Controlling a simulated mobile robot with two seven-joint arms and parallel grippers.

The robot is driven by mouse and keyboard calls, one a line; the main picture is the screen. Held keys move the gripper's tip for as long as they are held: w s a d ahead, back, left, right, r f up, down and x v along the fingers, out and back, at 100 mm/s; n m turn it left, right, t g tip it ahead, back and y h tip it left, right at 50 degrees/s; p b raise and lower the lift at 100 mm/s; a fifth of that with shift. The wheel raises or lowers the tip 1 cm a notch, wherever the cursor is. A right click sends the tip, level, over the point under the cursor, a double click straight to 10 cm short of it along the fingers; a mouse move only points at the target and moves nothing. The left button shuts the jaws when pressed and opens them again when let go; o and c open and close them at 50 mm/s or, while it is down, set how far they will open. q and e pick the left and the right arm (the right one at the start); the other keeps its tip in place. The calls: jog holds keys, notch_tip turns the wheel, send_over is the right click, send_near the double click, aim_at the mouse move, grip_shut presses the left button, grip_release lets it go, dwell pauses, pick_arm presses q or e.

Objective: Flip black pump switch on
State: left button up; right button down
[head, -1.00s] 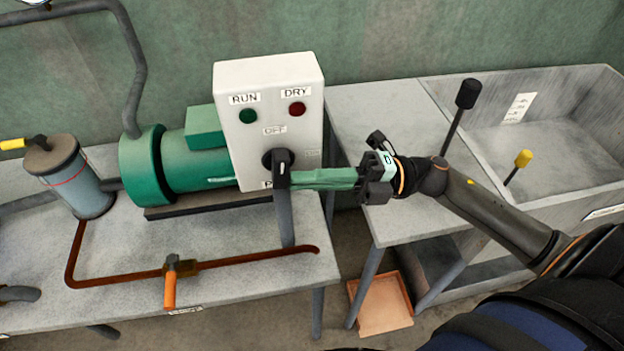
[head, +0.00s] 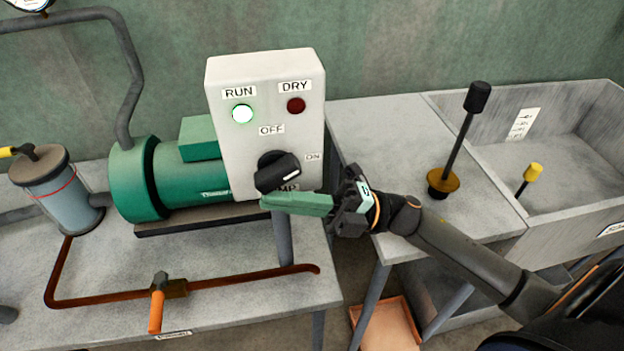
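The black pump switch (head: 277,171) is a rotary knob on the front of the white control box (head: 264,72). Its handle lies nearly level, its white-marked end pointing right toward the ON label (head: 313,157). The RUN lamp (head: 242,114) glows bright green; the DRY lamp (head: 296,105) is dark red. My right gripper (head: 270,200) has its green fingers just below the knob, close to its underside. I see the fingers side-on, so whether they are open or shut, or touching the knob, is unclear. My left gripper is out of view.
The green pump motor (head: 165,175) stands left of the box on the bench. An orange-handled valve (head: 157,302) sits on the rusty pipe in front. A black-topped lever (head: 461,140) stands on the right table beside a sink (head: 560,150) holding a yellow-topped lever (head: 530,175).

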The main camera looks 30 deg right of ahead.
jog(key=shift+w+a+r, duration=0.1)
jog(key=shift+w+a, duration=0.1)
jog(key=shift+a, duration=0.5)
dwell(1.1)
jog(key=s+d+f, duration=0.1)
jog(key=s+d, duration=0.1)
jog(key=d, duration=0.6)
jog(key=s+d+f+b, duration=0.1)
jog(key=s+d, duration=0.1)
jog(key=d, duration=0.6)
jog(key=shift+s+b, duration=0.3)
jog(key=shift+s, duration=0.1)
